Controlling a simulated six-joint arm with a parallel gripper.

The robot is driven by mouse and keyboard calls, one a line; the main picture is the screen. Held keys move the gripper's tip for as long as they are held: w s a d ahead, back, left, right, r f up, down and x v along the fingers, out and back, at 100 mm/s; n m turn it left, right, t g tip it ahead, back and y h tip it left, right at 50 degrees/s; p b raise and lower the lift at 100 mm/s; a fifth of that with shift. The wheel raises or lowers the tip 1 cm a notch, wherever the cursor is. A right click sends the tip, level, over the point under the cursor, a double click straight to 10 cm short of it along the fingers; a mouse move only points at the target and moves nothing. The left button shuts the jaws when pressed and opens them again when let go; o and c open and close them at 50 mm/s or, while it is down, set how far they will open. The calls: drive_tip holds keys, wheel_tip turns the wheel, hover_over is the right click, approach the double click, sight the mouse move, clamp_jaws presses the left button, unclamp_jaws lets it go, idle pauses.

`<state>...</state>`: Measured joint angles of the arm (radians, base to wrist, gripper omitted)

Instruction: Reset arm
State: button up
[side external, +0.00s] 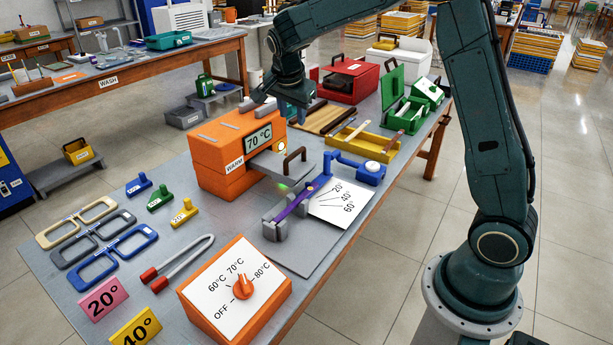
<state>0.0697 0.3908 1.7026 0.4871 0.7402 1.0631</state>
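My gripper (284,98) hangs at the end of my dark teal arm, just above or behind the orange warmer (222,158). Its fingertips are small and partly lost against the things behind, so I cannot tell whether they are open or shut. No held object is clear. The warmer's display reads 70 °C. A purple temple piece (292,205) lies across a grey holder (280,222), beside a white angle card (341,203) marked 20°, 40° and 60°. A blue clamp (366,172) stands behind the card.
A yellow tray (362,147), green case (402,108) and red box (348,80) stand toward the back. Bare tabletop shows around the frames.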

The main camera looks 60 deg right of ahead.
drive_tip(key=s+a+r+n+t+y, duration=0.1)
drive_tip(key=s+a+r+n, duration=0.3)
drive_tip(key=s+r, duration=0.25)
drive_tip(key=s+a+n+y, duration=0.1)
drive_tip(key=s+a+n, duration=0.2)
drive_tip(key=s, duration=0.5)
drive_tip(key=s+a+n+t+y, duration=0.1)
drive_tip(key=s+a+n, duration=0.2)
drive_tip(key=s+n, duration=0.3)
drive_tip(key=s+a+n+t+y, duration=0.1)
drive_tip(key=s+a+n, duration=0.2)
drive_tip(key=s, duration=0.7)
drive_tip(key=shift+n, duration=0.7)
